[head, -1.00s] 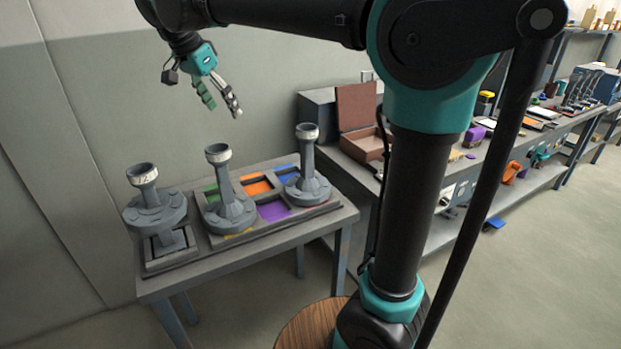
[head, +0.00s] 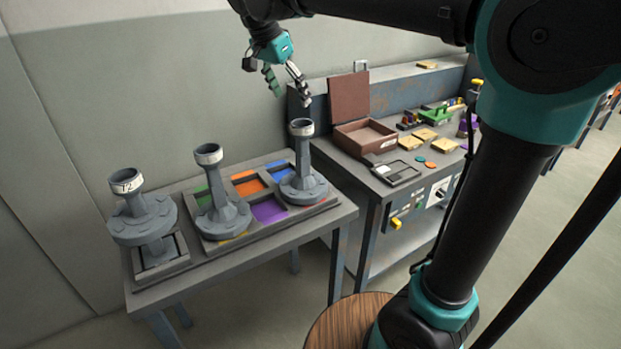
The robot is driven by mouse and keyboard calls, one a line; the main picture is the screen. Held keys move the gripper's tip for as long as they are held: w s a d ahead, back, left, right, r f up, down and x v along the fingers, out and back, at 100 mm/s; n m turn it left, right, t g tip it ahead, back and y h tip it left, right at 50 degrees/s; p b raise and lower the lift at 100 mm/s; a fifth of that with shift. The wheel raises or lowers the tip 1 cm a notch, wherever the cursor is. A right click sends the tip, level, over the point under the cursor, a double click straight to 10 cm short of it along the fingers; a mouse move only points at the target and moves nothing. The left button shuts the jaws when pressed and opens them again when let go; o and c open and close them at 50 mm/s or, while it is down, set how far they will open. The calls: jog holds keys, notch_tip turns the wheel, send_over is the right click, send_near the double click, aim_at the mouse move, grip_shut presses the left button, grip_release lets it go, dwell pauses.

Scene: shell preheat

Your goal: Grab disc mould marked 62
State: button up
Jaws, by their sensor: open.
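Three grey moulds with tall hollow necks stand on a small grey table (head: 250,250). The left mould (head: 141,215) has a wide round base and a neck label that looks like 12 or 72. The middle mould (head: 221,215) has a pale neck band whose mark I cannot read. The right mould (head: 302,183) has a round base and a band too small to read. I cannot tell which is marked 62. My gripper (head: 288,92) is open and empty, fingers down, in the air above and slightly left of the right mould's neck in the picture.
The moulds stand on or by trays with green, orange, blue and purple (head: 269,211) compartments. A workbench (head: 372,183) to the right holds an open brown box (head: 364,137) and small parts. A wall is behind the table. Floor is clear at lower right.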

jog(key=x, duration=1.4)
jog(key=shift+w+d+f, duration=0.1)
jog(key=shift+d+f, duration=0.05)
jog(key=shift+d, duration=0.05)
jog(key=shift+c, duration=0.2)
grip_shut()
